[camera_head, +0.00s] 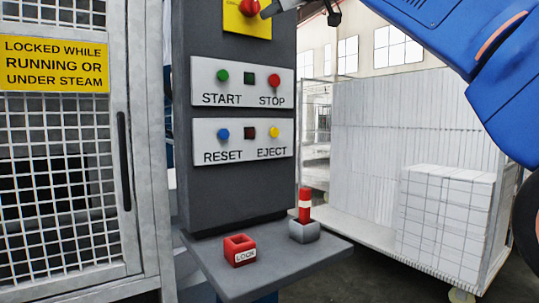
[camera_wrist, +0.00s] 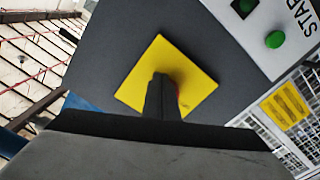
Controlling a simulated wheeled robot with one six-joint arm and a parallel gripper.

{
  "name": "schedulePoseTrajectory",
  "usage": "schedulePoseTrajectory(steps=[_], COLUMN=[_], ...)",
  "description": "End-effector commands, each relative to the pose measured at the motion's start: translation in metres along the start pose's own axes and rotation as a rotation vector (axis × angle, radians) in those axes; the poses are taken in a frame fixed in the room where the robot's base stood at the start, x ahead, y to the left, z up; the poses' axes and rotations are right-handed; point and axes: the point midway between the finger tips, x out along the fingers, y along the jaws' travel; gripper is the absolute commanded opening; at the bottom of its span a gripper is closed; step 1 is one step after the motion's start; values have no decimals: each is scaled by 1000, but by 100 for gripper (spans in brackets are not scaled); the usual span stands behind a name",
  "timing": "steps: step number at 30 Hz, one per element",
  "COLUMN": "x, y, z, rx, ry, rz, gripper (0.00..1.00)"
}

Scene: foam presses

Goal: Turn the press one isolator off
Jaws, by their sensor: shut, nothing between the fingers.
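The isolator is a red knob (camera_head: 249,7) on a yellow plate (camera_head: 258,27) at the top of the dark control column, cut by the top edge of the head view. In the wrist view the yellow plate (camera_wrist: 196,62) lies straight ahead, turned like a diamond. My gripper (camera_head: 268,10) is shut and empty, its tip close at the right of the knob. In the wrist view my gripper (camera_wrist: 161,85) covers most of the knob, with only a sliver of red at its right. I cannot tell whether it touches the knob, nor read the knob's position.
Below are a START/STOP panel (camera_head: 243,83) and a RESET/EJECT panel (camera_head: 242,141). A shelf (camera_head: 265,277) holds a red LOCK box (camera_head: 239,250) and a red-and-white peg in a grey block (camera_head: 304,231). A mesh gate (camera_head: 140,150) stands left, a white-block cart (camera_head: 347,225) right.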

Motion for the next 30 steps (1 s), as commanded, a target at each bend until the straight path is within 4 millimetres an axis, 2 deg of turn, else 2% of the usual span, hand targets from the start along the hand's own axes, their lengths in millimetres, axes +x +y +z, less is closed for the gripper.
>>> schedulePoseTrajectory(steps=[20, 30], x=[0, -28], y=[4, 4], z=[8, 7], rx=[0, -1], ry=[-1, 0], rz=[0, 1], gripper=[0, 0])
